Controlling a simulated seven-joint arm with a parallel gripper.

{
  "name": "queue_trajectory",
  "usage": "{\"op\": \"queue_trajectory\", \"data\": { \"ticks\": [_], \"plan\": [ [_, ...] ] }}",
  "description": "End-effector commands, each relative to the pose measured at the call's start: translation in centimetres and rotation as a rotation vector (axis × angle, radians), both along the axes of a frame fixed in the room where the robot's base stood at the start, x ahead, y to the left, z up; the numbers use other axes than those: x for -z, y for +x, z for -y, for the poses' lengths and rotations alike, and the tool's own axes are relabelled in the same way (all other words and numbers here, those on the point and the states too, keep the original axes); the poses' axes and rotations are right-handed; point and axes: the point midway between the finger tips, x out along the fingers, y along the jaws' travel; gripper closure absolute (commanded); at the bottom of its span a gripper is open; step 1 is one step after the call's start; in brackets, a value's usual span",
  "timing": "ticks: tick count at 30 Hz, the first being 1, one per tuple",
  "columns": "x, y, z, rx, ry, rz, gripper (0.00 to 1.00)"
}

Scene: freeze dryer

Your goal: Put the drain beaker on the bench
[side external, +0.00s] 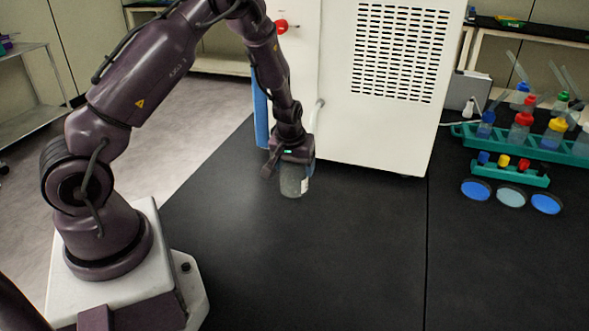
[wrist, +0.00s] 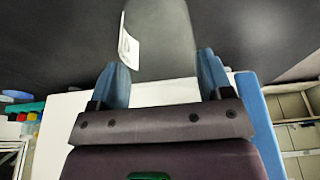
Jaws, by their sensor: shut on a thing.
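The drain beaker (side external: 292,182) is a clear grey cylinder with a white label patch, hanging upright below my gripper in the side view. My gripper (side external: 290,162) is shut on it, close in front of the white freeze dryer. In the wrist view the beaker (wrist: 160,40) lies between the two blue fingertips of my gripper (wrist: 163,75), with its white label on the left. The black bench (side external: 330,260) is below the beaker. I cannot tell whether the beaker's base touches the bench.
The white freeze dryer (side external: 345,135) stands behind the beaker, with a drain tube (side external: 316,115) on its side. A teal rack (side external: 470,133) with coloured bottles, a smaller rack (side external: 510,174) and several blue discs (side external: 546,204) are at the right. The bench front is clear.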

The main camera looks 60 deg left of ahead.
Motion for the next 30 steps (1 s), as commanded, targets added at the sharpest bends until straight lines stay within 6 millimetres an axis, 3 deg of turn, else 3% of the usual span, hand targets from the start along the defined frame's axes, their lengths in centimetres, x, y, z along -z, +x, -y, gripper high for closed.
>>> {"op": "queue_trajectory", "data": {
  "ticks": [3, 15, 16, 19, 30],
  "plan": [
    [1.25, 0.01, -0.03, -0.002, 0.0, 0.002, 0.56],
    [1.73, 0.0, -0.01, 0.0, 0.001, 0.002, 0.56],
    [1.73, 0.0, -0.01, 0.0, 0.001, 0.002, 0.23],
    [1.7, 0.01, 0.0, 0.0, 0.001, 0.002, 0.02],
    [0.93, 0.0, 0.09, 0.001, 0.001, 0.004, 0.02]
  ]
}}
